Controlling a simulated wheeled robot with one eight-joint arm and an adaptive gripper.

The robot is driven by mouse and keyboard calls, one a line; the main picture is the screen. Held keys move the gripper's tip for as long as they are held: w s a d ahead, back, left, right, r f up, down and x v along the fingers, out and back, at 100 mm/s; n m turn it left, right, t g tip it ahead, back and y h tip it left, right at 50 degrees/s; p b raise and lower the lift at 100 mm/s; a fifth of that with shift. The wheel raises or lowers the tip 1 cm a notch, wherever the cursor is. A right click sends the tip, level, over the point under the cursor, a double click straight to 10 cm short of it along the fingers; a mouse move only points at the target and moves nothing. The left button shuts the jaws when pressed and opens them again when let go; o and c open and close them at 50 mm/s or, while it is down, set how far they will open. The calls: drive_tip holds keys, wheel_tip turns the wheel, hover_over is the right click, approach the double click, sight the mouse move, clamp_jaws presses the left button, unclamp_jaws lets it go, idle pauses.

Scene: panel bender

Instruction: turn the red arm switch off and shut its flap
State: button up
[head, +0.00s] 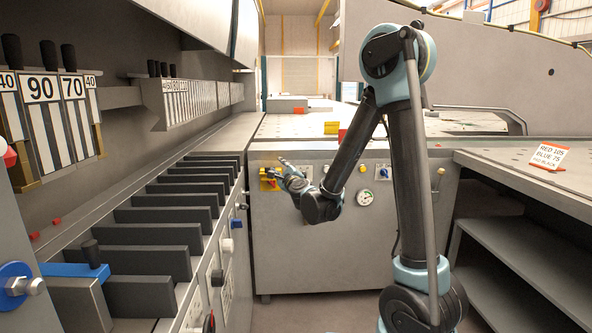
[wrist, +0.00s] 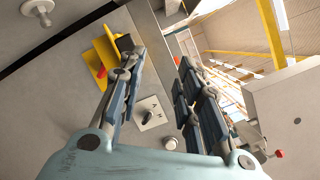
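The yellow switch housing (head: 267,181) is on the front panel of the grey machine, just left of my gripper (head: 281,173). In the wrist view the yellow housing (wrist: 104,53) shows its raised yellow sides with the small red switch (wrist: 101,72) between them. The switch's exact position is too small to tell. My gripper (wrist: 158,57) is open, its two fingers apart with nothing between them. The left fingertip lies beside or against the housing's dark end and partly hides it; whether they touch I cannot tell.
A gauge (head: 365,198) and another selector (head: 383,172) are further right on the panel. A row of dark slats (head: 157,235) fills the left side; a table (head: 530,178) stands right.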

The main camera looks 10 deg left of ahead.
drive_tip(key=s+d+r+n+g+y, duration=0.1)
drive_tip(key=s+d+r+n+g, duration=0.1)
drive_tip(key=d+n, duration=0.4)
drive_tip(key=shift+s+d+r+n+g+y, duration=0.15)
drive_tip(key=shift+s+d+n+g+y, duration=0.15)
drive_tip(key=shift+s+n+g, duration=0.7)
drive_tip(key=shift+s+t, duration=0.25)
drive_tip(key=shift+t, duration=0.05)
drive_tip(key=shift+a, duration=0.1)
